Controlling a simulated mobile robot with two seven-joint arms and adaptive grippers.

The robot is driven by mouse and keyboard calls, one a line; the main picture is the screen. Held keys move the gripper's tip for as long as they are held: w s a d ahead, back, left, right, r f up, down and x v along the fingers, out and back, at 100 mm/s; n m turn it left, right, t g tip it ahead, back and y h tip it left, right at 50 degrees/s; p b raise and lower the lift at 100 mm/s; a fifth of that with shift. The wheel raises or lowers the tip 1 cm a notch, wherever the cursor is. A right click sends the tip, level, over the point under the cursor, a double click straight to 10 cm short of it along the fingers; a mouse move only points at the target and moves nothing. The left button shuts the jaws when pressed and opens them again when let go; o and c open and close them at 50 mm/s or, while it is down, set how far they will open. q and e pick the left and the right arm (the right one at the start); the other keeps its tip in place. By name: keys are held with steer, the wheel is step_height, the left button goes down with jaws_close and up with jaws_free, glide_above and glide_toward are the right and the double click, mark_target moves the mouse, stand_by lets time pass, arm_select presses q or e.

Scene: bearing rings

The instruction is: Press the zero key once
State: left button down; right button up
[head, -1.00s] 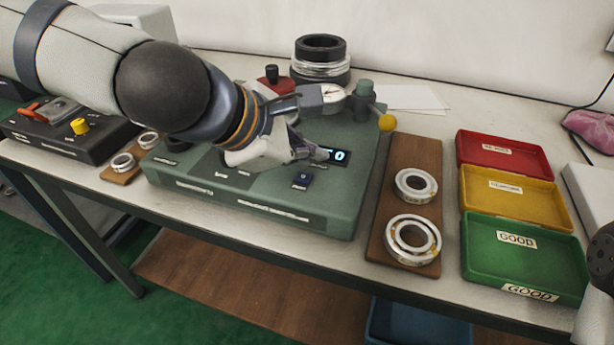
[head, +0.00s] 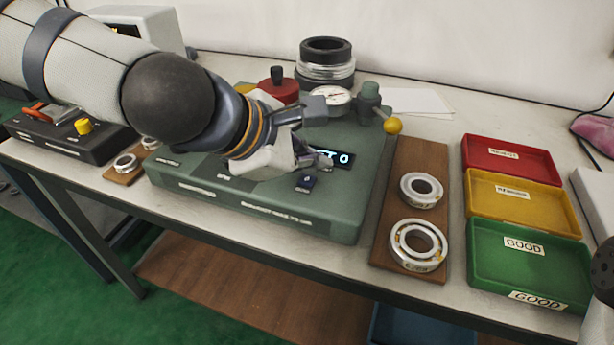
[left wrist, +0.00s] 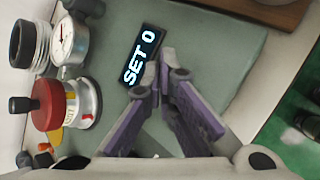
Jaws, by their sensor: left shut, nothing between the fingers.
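The green gauge unit (head: 335,215) stands on the bench. A small dark blue key (head: 306,183) sits on its top, in front of the display (head: 343,159); its marking is too small to read. In the left wrist view the display (left wrist: 141,55) reads SET 0. My left gripper (head: 326,164) is shut and empty, its fingertips low over the unit between display and key. In the left wrist view the closed fingertips (left wrist: 167,67) are beside the display, and the key is hidden. I cannot tell whether the tips touch anything.
A dial gauge (head: 333,96), a red knob (head: 277,88) and a yellow-tipped lever (head: 393,126) rise at the unit's back. A wooden board (head: 410,165) with two bearing rings lies to the right. Red (head: 507,175), yellow (head: 490,205) and green trays (head: 490,268) stand beyond it.

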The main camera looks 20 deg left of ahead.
stand_by(0.6)
arm_select(q)
steer(key=shift+f, duration=0.45)
steer(key=shift+f, duration=0.35)
arm_select(e)
steer(key=shift+s+f, duration=0.15)
arm_select(q)
steer(key=shift+r, duration=0.15)
stand_by(0.4)
steer(key=shift+r+p, duration=0.6)
steer(key=shift+r, duration=0.2)
steer(key=shift+f, duration=0.15)
arm_select(e)
steer(key=shift+w+r, duration=0.75)
steer(key=shift+r, duration=0.05)
